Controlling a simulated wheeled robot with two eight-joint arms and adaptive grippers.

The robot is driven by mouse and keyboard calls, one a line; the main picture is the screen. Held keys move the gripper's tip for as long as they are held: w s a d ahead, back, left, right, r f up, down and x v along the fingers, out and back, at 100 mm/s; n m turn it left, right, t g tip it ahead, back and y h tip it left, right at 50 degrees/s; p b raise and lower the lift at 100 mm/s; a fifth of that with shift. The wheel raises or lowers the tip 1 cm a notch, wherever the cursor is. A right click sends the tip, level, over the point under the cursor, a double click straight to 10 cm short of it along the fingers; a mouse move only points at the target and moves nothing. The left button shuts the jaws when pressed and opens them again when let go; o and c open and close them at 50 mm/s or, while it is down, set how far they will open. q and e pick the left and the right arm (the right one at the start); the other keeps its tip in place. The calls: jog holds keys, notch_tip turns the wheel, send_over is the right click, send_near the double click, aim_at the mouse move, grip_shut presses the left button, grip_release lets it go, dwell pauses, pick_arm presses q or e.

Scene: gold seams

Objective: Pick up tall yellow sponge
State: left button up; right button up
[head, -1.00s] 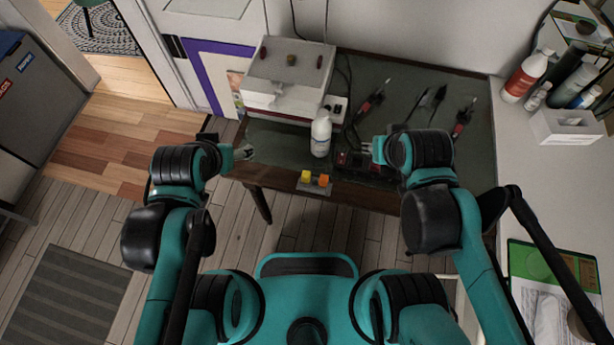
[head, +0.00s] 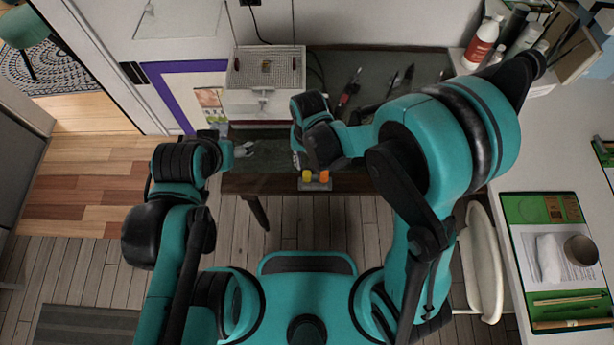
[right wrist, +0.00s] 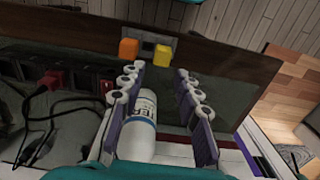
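A small yellow block (head: 306,175) stands in a grey holder at the table's front edge, beside an orange block (head: 323,176). The yellow block also shows in the right wrist view (right wrist: 163,57), beyond the fingertips and roughly in line with the gap between them. I take it for the yellow sponge. My right gripper (right wrist: 160,88) is open with no block between its fingers; in the head view its own arm mostly hides it. My left gripper (head: 243,149) is over the table's left end, apart from the blocks; its finger gap is too small to judge.
A white bottle (right wrist: 138,125) stands close to my right gripper's left finger. A white box (head: 265,85) sits at the table's back left. Soldering tools and cables (head: 350,90) lie on the dark table (head: 435,65). A white counter (head: 570,110) is at the right.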

aim_at(307, 174)
jog(key=f+b, duration=0.1)
jog(key=f, duration=0.2)
jog(key=f+b, duration=0.1)
jog(key=f, duration=0.2)
jog(key=shift+s+a+f+b, duration=0.1)
jog(key=shift+a+f+b, duration=0.1)
jog(key=shift+f+b, duration=0.15)
jog(key=shift+c, duration=0.3)
jog(key=c, duration=0.5)
